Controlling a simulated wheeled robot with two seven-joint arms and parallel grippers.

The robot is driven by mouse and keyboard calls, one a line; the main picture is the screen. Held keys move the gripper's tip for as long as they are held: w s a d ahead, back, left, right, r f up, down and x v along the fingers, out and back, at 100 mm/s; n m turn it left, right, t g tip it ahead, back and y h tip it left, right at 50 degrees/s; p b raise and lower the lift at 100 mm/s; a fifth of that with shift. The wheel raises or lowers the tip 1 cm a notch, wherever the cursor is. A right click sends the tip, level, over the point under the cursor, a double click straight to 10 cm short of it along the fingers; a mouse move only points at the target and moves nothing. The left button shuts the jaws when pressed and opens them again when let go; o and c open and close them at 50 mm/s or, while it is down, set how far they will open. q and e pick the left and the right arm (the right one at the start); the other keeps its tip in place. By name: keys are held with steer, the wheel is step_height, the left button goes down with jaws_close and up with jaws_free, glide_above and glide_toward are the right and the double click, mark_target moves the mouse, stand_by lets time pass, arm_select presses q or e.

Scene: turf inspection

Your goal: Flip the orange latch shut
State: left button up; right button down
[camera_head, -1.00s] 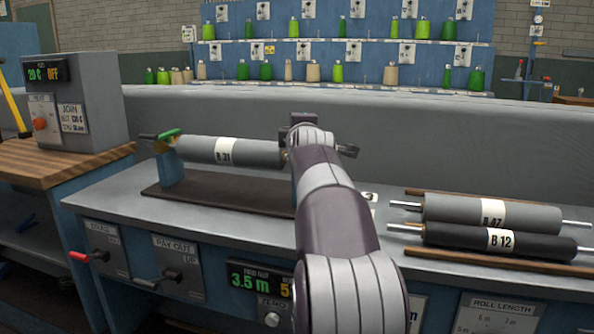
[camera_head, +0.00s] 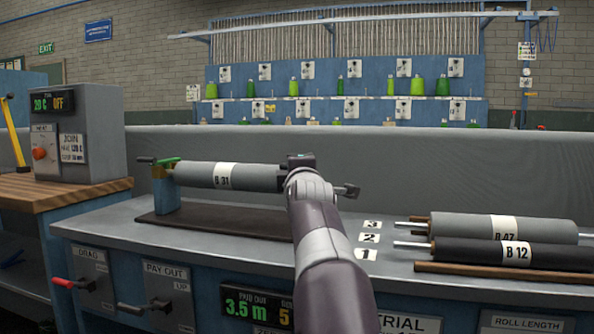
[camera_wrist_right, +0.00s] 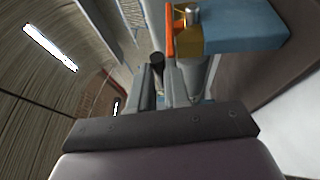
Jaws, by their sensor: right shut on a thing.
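The orange latch (camera_wrist_right: 170,32) shows in the right wrist view as a narrow upright strip beside a brass block (camera_wrist_right: 188,40) on a blue post (camera_wrist_right: 243,27). In the head view my right gripper (camera_head: 302,164) is at the right end of the grey roll B 31 (camera_head: 262,177), and my arm hides the orange latch there. A green latch (camera_head: 166,162) is at the roll's left end on another blue post (camera_head: 166,192). My left gripper is not in view.
The grey roll B 47 (camera_head: 470,225) and black roll B 12 (camera_head: 470,250) lie on the bench's right side. A grey control box (camera_head: 80,125) stands at the left. Drag and pay-out levers (camera_head: 75,283) stick out from the bench front. Number tags line the bench right of my arm.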

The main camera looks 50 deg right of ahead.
steer(key=shift+w+d+f, duration=0.1)
steer(key=shift+f, duration=0.2)
steer(key=c, duration=1.1)
jaws_free()
steer(key=shift+d, duration=0.1)
steer(key=shift+r, duration=0.1)
steer(key=r+b+v, duration=0.1)
steer(key=b+v, duration=0.1)
steer(key=v, duration=1)
steer(key=shift+s+a+f, duration=0.3)
steer(key=shift+f, duration=0.1)
